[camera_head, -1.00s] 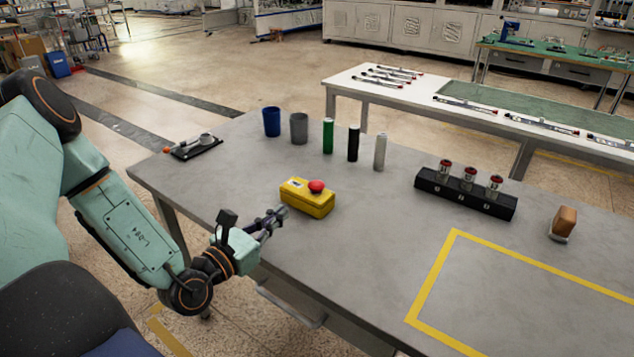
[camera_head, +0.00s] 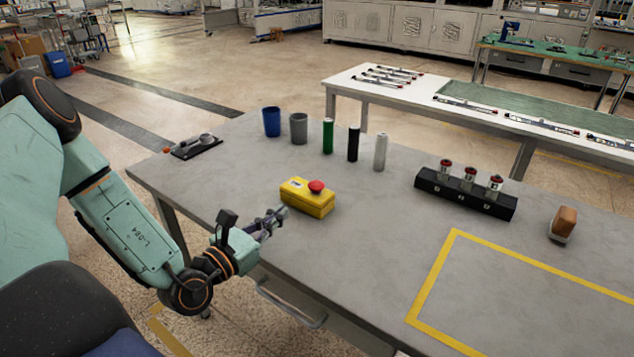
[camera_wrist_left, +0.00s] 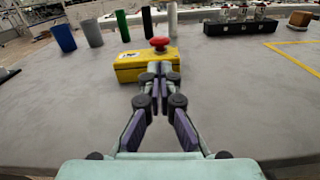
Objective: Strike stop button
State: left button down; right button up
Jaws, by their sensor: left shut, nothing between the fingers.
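The stop button is a red mushroom knob (camera_head: 316,187) on a yellow box (camera_head: 307,199) that stands on the grey table. My left gripper (camera_head: 279,214) is shut and empty, at the near left side of the yellow box, low over the table by its front edge. In the left wrist view the red knob (camera_wrist_left: 159,43) rises beyond the closed fingertips (camera_wrist_left: 160,68), and the fingers overlap the front of the yellow box (camera_wrist_left: 128,66). I cannot tell whether the tips touch the box. My right gripper is not in view.
Behind the box stand a blue cup (camera_head: 271,122), a grey cup (camera_head: 299,128) and green, black and silver cylinders (camera_head: 380,152). A black rack (camera_head: 463,195) with red-topped parts and a brown block (camera_head: 564,223) are to the right. The table between box and rack is clear.

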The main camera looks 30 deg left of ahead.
pick_arm(q)
jog(key=w+d+r+m+g+h+p, duration=0.2)
jog(key=w+d+r+m+h+p, duration=0.3)
jog(key=r+p, duration=0.35)
jog(key=w+d+r+m+g+h+p, duration=0.3)
jog(key=w+r+m+p, duration=0.3)
jog(key=r, duration=0.3)
jog(key=w+a+f+m+g+y+p, duration=0.2)
jog(key=a+f+g+y+p, duration=0.1)
jog(key=a, duration=0.4)
jog(key=shift+a+f+g+y, duration=0.2)
jog(key=shift+f+g+y, duration=0.35)
jog(key=shift+g+y, duration=0.5)
